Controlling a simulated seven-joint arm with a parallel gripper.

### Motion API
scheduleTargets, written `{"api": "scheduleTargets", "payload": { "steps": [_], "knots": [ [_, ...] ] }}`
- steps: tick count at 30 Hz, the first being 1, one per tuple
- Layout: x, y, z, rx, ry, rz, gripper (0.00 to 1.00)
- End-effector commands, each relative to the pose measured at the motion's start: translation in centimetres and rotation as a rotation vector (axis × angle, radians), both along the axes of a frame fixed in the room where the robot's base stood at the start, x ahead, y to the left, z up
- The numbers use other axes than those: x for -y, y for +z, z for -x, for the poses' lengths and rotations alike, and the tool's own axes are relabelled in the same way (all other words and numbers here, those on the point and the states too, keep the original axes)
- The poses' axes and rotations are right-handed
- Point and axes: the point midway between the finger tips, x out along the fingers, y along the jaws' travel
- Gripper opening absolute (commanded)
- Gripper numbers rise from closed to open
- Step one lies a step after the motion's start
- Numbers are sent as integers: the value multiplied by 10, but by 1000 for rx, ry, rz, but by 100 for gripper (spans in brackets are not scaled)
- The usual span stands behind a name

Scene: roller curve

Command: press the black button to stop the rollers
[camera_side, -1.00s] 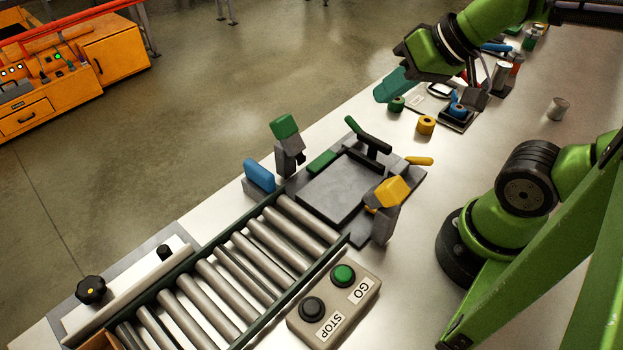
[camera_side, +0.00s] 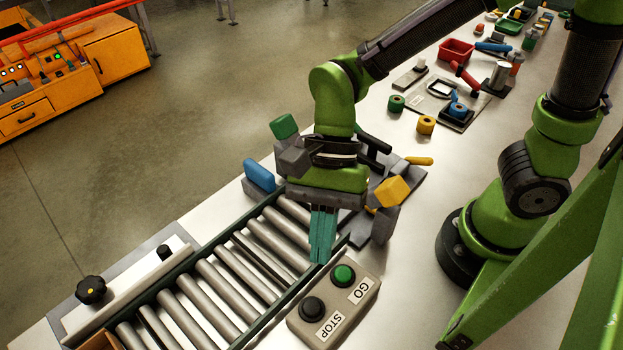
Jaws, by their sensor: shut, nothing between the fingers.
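The black button (camera_side: 311,309) sits on the grey control box (camera_side: 361,312), beside the STOP label, at the bottom middle. A green button (camera_side: 343,274) sits on the same box, beside the GO label. My gripper (camera_side: 319,258) points down with its teal fingers shut and empty. Its tips show just above and left of the green button in the picture, apart from the black button. The rollers (camera_side: 215,296) run from the lower left up toward the fingers, and the fingers hide part of their upper end.
A fixture with yellow (camera_side: 392,191), blue (camera_side: 259,175) and green (camera_side: 284,126) blocks stands around and behind my gripper. A black knob (camera_side: 91,290) is at the lower left. Tape rolls and small bins lie farther up the table. Bare table lies right of the control box.

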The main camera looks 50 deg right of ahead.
Motion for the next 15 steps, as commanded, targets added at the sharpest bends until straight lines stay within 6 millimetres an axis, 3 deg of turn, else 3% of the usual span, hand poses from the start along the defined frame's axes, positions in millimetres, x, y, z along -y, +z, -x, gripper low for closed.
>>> {"api": "scheduleTargets", "payload": {
  "steps": [3,6,15],
  "knots": [
    [-22,0,9,-214,-178,38,0],
    [-30,8,9,-324,-300,57,0],
    [-33,13,10,-417,-407,94,0]
  ]
}}
